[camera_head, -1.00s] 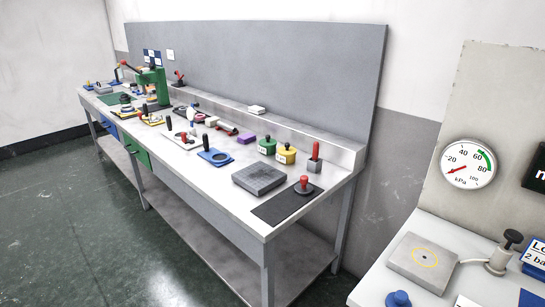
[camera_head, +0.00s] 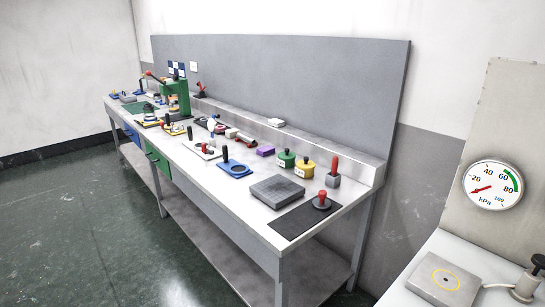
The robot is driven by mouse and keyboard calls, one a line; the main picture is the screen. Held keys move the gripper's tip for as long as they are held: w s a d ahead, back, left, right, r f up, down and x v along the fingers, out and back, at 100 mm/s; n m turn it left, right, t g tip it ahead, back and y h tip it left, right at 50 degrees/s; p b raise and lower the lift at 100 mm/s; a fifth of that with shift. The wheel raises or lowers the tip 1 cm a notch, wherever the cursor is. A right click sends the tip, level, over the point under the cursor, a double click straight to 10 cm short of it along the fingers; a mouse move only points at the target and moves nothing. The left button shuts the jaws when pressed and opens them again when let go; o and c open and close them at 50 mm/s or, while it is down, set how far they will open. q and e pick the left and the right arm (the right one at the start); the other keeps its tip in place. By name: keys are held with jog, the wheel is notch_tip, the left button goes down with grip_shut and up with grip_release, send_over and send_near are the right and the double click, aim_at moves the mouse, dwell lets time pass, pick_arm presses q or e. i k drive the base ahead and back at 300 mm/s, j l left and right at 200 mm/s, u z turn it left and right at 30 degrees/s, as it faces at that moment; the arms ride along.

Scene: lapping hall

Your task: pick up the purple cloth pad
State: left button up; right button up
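The purple cloth pad (camera_head: 266,151) lies on the long workbench (camera_head: 225,205), a little past the middle toward the near right end. It is a small purple block, left of a green container (camera_head: 286,159) and behind a blue ring-shaped fixture (camera_head: 235,170). Nothing covers it. Neither of my grippers shows in the head view.
A grey block (camera_head: 277,189), a dark mat (camera_head: 300,222) with a red-knobbed tool (camera_head: 322,200), and a yellow container (camera_head: 304,168) are near the pad. A second bench with a gauge (camera_head: 493,187) stands at the right. The floor (camera_head: 60,220) at left is clear.

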aim_at(263, 151)
jog(key=j+z, duration=0.1)
jog(key=z, duration=0.3)
jog(key=i+j+z, duration=0.1)
jog(key=z, duration=0.3)
jog(key=j+z, duration=0.15)
jog(key=z, duration=0.25)
jog(key=j+z, duration=0.25)
jog(key=j, duration=0.25)
jog(key=k+j+z, duration=0.1)
jog(key=j+z, duration=0.15)
jog(key=j, duration=0.25)
jog(key=k+j+z, duration=0.2)
jog(key=j, duration=0.3)
jog(key=j+z, duration=0.25)
jog(key=j, duration=0.2)
